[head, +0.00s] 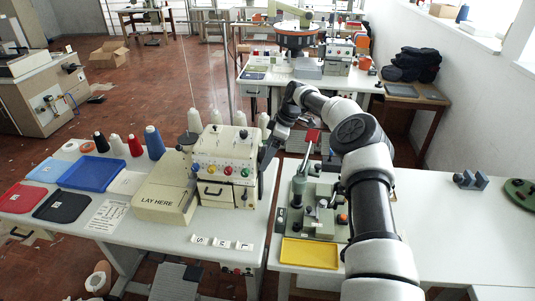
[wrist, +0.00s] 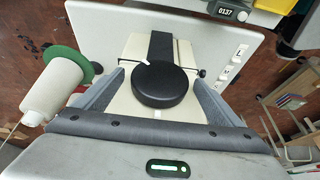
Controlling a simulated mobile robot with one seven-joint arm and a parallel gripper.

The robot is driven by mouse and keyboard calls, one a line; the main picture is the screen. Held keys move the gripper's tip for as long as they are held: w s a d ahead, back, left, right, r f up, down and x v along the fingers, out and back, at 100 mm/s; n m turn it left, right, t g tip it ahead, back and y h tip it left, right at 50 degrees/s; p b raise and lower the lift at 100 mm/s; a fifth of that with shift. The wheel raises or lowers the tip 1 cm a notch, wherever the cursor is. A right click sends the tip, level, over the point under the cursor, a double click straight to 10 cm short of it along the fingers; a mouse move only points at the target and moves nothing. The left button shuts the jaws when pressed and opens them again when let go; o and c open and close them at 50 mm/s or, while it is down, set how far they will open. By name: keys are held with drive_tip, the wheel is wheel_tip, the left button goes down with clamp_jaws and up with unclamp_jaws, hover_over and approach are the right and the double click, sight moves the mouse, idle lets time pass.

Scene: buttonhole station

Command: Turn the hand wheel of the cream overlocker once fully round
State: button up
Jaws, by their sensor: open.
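The cream overlocker (head: 224,160) stands on the left white table, with coloured knobs on its front. Its black round hand wheel (wrist: 160,86) shows in the middle of the wrist view, on the machine's cream side (wrist: 128,105). A small white mark shows at the wheel's upper left edge. My gripper (wrist: 156,73) is open, with one grey finger on each side of the wheel. A gap shows between each finger and the wheel; I cannot tell how deep the fingers reach. In the head view my gripper (head: 267,155) is at the machine's right side and hides the wheel.
A thread cone with a green base (wrist: 60,85) stands close to my gripper's left in the wrist view. White size tags (head: 221,242) lie in front of the overlocker. A green machine (head: 312,205) with a yellow tray (head: 309,253) stands on the right table. A gap separates the tables.

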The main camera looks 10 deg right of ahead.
drive_tip(key=v, duration=1.7)
drive_tip(key=shift+r, duration=0.15)
drive_tip(key=s+d+f+t+y+b, duration=0.3)
drive_tip(key=d+f+y+b, duration=0.65)
drive_tip(key=b, duration=0.95)
drive_tip(key=w+a+f+b, duration=0.2)
drive_tip(key=a+f+b, duration=0.1)
drive_tip(key=a, duration=0.4)
drive_tip(key=w+a+f+h+b, duration=0.1)
drive_tip(key=w+a+f+b, duration=0.1)
drive_tip(key=a, duration=0.6)
wheel_tip(320, 180, down, 2)
drive_tip(key=shift+w+f+b, duration=0.2)
drive_tip(key=shift+f+b, duration=0.05)
drive_tip(key=shift+b, duration=0.55)
drive_tip(key=shift+c, duration=0.2)
